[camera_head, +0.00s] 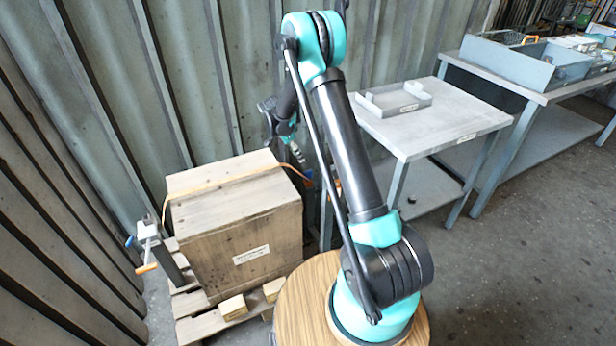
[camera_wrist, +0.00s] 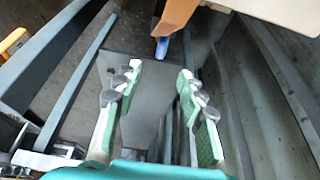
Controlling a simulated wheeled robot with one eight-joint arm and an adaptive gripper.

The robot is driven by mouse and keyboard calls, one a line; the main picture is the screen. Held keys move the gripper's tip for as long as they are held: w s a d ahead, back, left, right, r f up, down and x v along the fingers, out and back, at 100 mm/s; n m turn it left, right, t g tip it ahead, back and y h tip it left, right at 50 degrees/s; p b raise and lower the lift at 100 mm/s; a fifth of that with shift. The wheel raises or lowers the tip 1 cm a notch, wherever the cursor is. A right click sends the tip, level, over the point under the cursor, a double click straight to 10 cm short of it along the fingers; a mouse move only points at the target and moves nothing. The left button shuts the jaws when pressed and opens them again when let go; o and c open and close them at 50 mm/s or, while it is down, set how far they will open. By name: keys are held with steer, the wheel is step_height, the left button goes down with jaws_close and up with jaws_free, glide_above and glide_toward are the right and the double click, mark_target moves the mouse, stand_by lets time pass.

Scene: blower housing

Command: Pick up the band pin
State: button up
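A small blue piece, which may be the band pin (camera_wrist: 161,49), shows at the top middle of the wrist view, at the lower end of an orange-tan strap (camera_wrist: 177,17). A small blue spot also shows in the head view (camera_head: 308,178), right of the wooden crate (camera_head: 240,250). A tan band (camera_head: 225,186) runs over the crate's top. My gripper (camera_wrist: 160,82) is open, with nothing between its green-padded fingers. The blue piece lies beyond the fingertips, apart from them. In the head view my gripper (camera_head: 296,152) is beside the crate's right back corner, partly hidden by my arm.
The crate stands on a wooden pallet (camera_head: 195,328) by a corrugated wall. A clamp with an orange handle (camera_head: 147,268) is at its left. A grey table (camera_head: 455,125) with a tray (camera_head: 395,98) stands to the right. A bench with a blue bin (camera_head: 515,62) stands farther right.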

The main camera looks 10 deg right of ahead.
mark_target(307, 171)
steer(key=x, duration=1.3)
steer(key=shift+w+d+f, duration=0.1)
steer(key=shift+w+f, duration=0.1)
steer(key=shift+f, duration=0.1)
jaws_close()
